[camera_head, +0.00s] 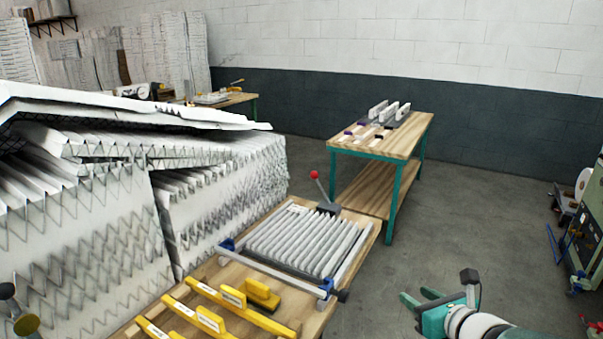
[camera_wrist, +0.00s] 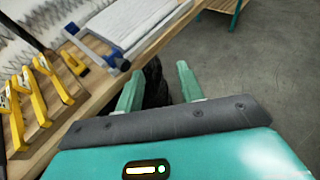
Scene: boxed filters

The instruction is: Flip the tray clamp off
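The tray clamp (camera_head: 323,192) stands at the far end of the wooden bench, a dark base with a lever tipped by a red ball. The lever leans up and to the left. Just in front of it lies a pleated white filter (camera_head: 306,240) in a metal frame with blue corner pieces. The filter's near part shows in the wrist view (camera_wrist: 125,22); the clamp does not. My gripper (camera_head: 420,298) is to the right of the bench, over the floor and apart from the clamp. In the wrist view its two green fingers (camera_wrist: 160,88) are spread with nothing between them.
Yellow handled tools (camera_head: 215,305) lie on the near part of the bench. Large stacks of pleated filters (camera_head: 90,220) rise at the left. A second table (camera_head: 385,135) with small parts stands behind. A green machine (camera_head: 590,220) is at the far right. The floor between is clear.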

